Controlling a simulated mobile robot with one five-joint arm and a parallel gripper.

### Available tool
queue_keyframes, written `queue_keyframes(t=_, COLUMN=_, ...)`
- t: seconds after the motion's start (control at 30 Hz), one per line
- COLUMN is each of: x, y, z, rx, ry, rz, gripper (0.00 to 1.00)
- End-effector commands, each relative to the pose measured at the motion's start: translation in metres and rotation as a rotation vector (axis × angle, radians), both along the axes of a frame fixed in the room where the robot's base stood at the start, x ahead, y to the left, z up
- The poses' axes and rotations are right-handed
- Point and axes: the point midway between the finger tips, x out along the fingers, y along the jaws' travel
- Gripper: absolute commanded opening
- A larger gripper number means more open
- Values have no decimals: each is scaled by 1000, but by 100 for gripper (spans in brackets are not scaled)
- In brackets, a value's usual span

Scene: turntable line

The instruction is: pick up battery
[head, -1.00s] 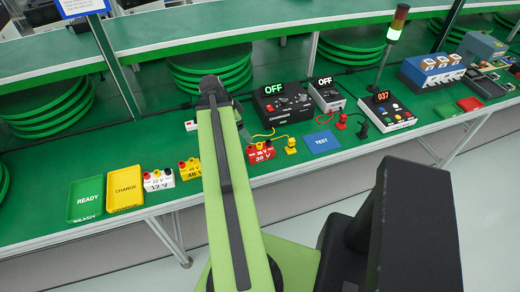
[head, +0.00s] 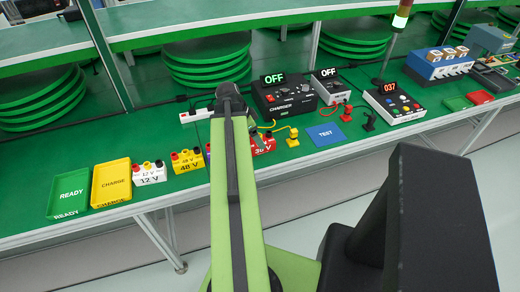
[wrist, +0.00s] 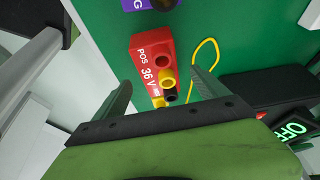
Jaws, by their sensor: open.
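The red one is partly hidden behind my arm. In the wrist view the red battery (wrist: 150,62) lies ahead of my gripper (wrist: 160,80), with its terminals roughly between the two fingers. The fingers are apart and hold nothing. I cannot tell how far above the battery they are. In the head view my arm hides the gripper.
A green READY tray (head: 53,205) and a yellow CHARGE tray (head: 97,196) lie at the left. A black charger (head: 285,97) showing OFF stands behind the red battery. A blue TEST mat (head: 325,134) is at right. A yellow cable (wrist: 213,50) runs beside the red battery.

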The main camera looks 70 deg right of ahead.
Motion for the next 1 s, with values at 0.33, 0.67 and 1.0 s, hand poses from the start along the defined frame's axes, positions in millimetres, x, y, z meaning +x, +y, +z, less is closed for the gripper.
queue_keyframes(t=0.33, x=-10, y=-9, z=-44, rx=0, ry=0, rz=0, gripper=84)
queue_keyframes(t=0.67, x=-13, y=-11, z=-46, rx=1, ry=1, rz=2, gripper=80)
queue_keyframes(t=1.0, x=-13, y=-11, z=-46, rx=0, ry=0, rz=2, gripper=35)
